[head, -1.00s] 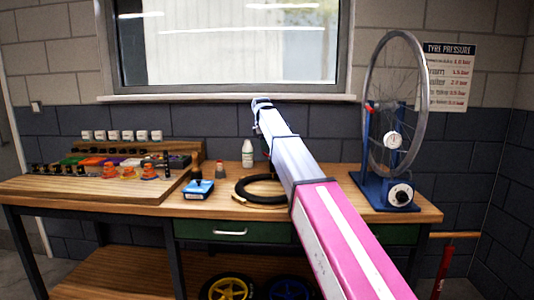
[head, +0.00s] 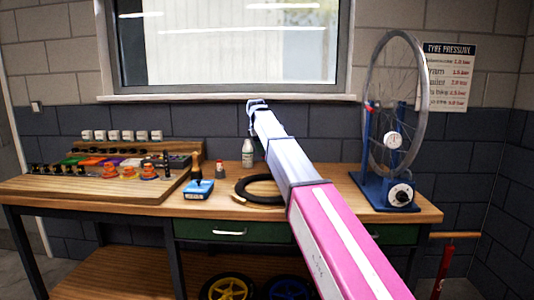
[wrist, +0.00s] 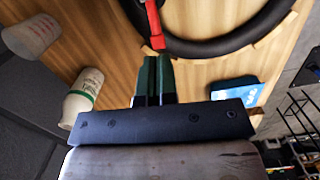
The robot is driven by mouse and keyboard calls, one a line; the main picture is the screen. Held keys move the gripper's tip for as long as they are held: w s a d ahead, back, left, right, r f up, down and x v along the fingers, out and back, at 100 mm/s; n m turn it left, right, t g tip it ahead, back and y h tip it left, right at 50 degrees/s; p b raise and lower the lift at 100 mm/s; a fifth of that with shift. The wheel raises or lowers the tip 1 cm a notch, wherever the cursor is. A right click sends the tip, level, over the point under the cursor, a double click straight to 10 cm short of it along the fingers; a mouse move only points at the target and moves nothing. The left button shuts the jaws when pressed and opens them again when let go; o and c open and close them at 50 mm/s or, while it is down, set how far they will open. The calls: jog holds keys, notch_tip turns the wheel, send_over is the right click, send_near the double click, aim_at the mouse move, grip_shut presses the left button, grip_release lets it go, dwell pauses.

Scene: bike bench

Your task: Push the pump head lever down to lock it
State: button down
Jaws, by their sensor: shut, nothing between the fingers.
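In the wrist view, a red lever (wrist: 153,22) points toward my gripper beside a black ring-shaped tyre (wrist: 228,45). A dark part beside the lever is cut off by the top edge. My gripper (wrist: 152,60) has its green fingers together and empty, with the tips close to the lever's near end. I cannot tell whether they touch it. In the head view, the tyre (head: 243,198) lies on the wooden bench, partly behind my arm. The lever and my fingers are hidden there.
A white bottle (head: 248,153) stands near my gripper. A blue box (head: 198,190) lies left of the tyre. A blue wheel stand (head: 372,190) with a wheel is at the right. A wooden tray (head: 85,188) with small parts fills the left. The window is behind.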

jog(key=shift+a+r, duration=0.15)
jog(key=shift+a, duration=0.2)
jog(key=shift+w+r, duration=0.1)
jog(key=shift+r, duration=0.05)
notch_tip(320, 180, up, 10)
jog(key=a, duration=0.1)
jog(key=shift+r, duration=0.25)
